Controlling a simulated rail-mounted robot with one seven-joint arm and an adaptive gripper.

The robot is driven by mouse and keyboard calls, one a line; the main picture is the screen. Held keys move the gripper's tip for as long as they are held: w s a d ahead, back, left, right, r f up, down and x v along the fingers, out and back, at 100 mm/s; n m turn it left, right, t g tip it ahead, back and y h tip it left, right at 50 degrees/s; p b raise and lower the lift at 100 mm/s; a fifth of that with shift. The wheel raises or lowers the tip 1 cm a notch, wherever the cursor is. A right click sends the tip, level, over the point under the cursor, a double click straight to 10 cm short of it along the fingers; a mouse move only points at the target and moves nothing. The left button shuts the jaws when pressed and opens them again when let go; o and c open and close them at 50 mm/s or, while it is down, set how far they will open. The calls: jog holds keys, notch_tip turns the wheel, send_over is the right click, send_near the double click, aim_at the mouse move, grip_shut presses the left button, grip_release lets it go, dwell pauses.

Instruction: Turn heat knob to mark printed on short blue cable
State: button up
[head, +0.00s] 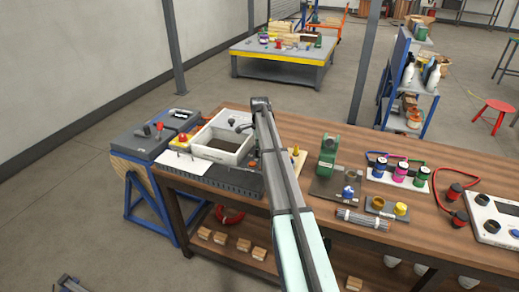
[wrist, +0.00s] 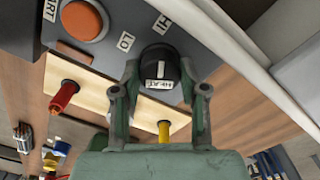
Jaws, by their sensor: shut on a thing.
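The heat knob (wrist: 156,57) is black and round, with a white line on its face, in the upper middle of the wrist view. My gripper (wrist: 160,78) is shut on the knob, one finger on each side. A HEAT label (wrist: 159,85) shows between the fingers. A LO label (wrist: 126,41) lies to the left of the knob and a HI label (wrist: 163,22) lies above it. In the head view my arm hides the knob and gripper. Several coloured cables lie at the right of the bench, but no printed mark is readable and I cannot single out the short blue one.
An orange button (wrist: 84,20) sits on the same grey panel. A red peg (wrist: 64,96) and a yellow peg (wrist: 164,130) stand on a wooden board close to my gripper. A white open bin (head: 222,142) and a green device (head: 328,151) stand on the bench.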

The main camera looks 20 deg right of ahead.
jog(key=o, duration=1.1)
jog(key=shift+f, duration=0.1)
jog(key=shift+o, duration=0.2)
notch_tip(320, 180, up, 12)
